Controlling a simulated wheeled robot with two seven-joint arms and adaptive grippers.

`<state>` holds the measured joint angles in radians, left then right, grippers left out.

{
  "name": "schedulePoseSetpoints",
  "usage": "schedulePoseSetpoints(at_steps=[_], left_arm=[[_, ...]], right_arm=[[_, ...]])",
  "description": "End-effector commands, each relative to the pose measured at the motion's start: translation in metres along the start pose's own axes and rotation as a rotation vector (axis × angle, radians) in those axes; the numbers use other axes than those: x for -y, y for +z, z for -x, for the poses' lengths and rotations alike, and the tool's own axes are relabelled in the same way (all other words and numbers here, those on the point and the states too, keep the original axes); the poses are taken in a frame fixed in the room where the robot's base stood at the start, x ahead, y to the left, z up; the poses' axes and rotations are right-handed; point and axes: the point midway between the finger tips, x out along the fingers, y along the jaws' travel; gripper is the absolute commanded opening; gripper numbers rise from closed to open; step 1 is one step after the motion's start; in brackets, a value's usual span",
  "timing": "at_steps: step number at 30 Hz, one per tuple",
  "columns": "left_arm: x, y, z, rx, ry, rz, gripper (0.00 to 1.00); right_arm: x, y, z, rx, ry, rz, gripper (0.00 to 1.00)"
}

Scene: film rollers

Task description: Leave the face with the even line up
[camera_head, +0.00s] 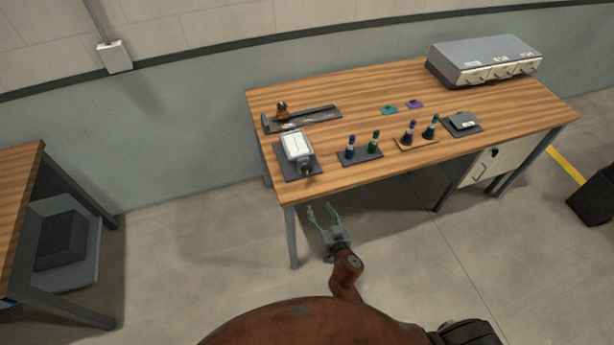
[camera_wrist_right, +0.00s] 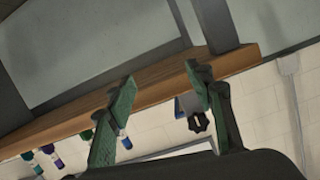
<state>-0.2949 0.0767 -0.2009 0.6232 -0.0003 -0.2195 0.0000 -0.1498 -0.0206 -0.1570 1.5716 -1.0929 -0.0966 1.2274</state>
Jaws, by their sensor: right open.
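A white-faced block (camera_head: 297,145) with a knob at its front sits on a dark pad (camera_head: 309,169) at the left front of the wooden table. The marks on its face are too small to read. A dark blue roller (camera_head: 350,147) and a green roller (camera_head: 375,141) stand upright on a dark tray. A purple roller (camera_head: 409,131) and a teal-green roller (camera_head: 431,127) stand on or beside an orange-brown mat. My right gripper (camera_head: 321,208) is open and empty, in front of and below the table's front edge. Its fingers (camera_wrist_right: 160,75) also show in the right wrist view. My left gripper is out of view.
Teal (camera_head: 389,109) and purple (camera_head: 414,104) pieces lie mid-table. A grey drawer unit (camera_head: 485,60) stands at the back right. A small pad (camera_head: 462,123) lies at the right. Floor before the table is clear.

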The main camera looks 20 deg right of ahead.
Motion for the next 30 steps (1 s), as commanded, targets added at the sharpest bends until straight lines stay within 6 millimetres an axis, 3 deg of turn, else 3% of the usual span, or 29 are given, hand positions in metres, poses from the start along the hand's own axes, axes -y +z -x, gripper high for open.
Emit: schedulePoseSetpoints(at_steps=[1,3,6,8,11,20,24,30], left_arm=[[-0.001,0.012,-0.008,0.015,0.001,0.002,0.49],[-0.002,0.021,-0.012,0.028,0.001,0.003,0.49],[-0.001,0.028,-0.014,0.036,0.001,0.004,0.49],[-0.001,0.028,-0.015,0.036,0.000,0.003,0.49],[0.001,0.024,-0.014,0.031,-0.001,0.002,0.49],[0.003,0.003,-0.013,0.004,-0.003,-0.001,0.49],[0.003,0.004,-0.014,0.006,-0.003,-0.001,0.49],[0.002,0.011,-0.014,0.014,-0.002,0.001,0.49]], right_arm=[[0.010,-0.032,-0.001,-0.069,-0.013,-0.016,0.49],[0.021,-0.069,0.002,-0.140,-0.029,-0.036,0.49],[0.031,-0.104,0.008,-0.204,-0.044,-0.053,0.49],[0.035,-0.115,0.008,-0.225,-0.049,-0.059,0.49],[0.037,-0.123,0.002,-0.235,-0.052,-0.061,0.49],[0.039,-0.133,-0.043,-0.233,-0.051,-0.060,0.49],[0.039,-0.136,-0.058,-0.232,-0.051,-0.060,0.49],[0.039,-0.137,-0.065,-0.231,-0.050,-0.063,0.49]])
